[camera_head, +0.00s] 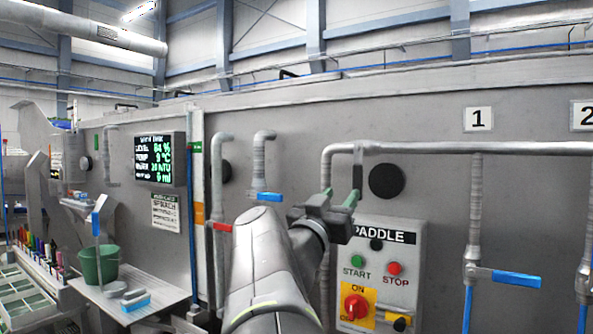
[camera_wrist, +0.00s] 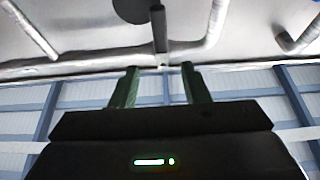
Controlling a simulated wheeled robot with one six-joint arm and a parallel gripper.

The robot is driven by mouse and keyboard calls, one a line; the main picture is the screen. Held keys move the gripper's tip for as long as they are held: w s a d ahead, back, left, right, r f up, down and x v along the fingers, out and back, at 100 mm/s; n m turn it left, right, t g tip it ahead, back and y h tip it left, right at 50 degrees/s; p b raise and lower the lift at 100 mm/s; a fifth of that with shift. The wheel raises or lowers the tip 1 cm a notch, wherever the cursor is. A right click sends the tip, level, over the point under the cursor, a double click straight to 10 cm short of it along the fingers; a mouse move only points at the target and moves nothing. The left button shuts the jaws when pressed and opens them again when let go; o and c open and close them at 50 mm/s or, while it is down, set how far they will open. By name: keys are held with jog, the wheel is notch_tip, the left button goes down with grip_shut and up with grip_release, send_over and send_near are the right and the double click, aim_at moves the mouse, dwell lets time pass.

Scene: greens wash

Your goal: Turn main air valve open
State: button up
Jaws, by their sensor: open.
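A dark grey lever (camera_head: 358,166) hangs straight down from the horizontal pipe, across the pipe's line; I take it for the main air valve's handle, though I see no label on it. It also shows in the wrist view (camera_wrist: 159,30). My gripper (camera_head: 341,192) is open, with green fingers, just in front of the lever's lower end in the head view. In the wrist view, my gripper (camera_wrist: 159,80) has empty space between its fingers, and the lever lies beyond the tips, roughly in line with the gap. I cannot tell the exact distance between them.
The paddle control box (camera_head: 378,270) is close below and right of my gripper. A round black disc (camera_head: 387,181) sits on the wall beside the lever. A blue-handled valve (camera_head: 503,277) stands right, a red-handled one (camera_head: 222,227) left. A green bucket (camera_head: 99,262) stands farther left.

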aim_at(357, 175)
jog(key=p+x, duration=0.2)
jog(key=x, duration=0.9)
jog(key=shift+w+d, duration=0.2)
jog(key=shift+w, duration=0.1)
jog(key=shift+c, duration=0.2)
grip_shut()
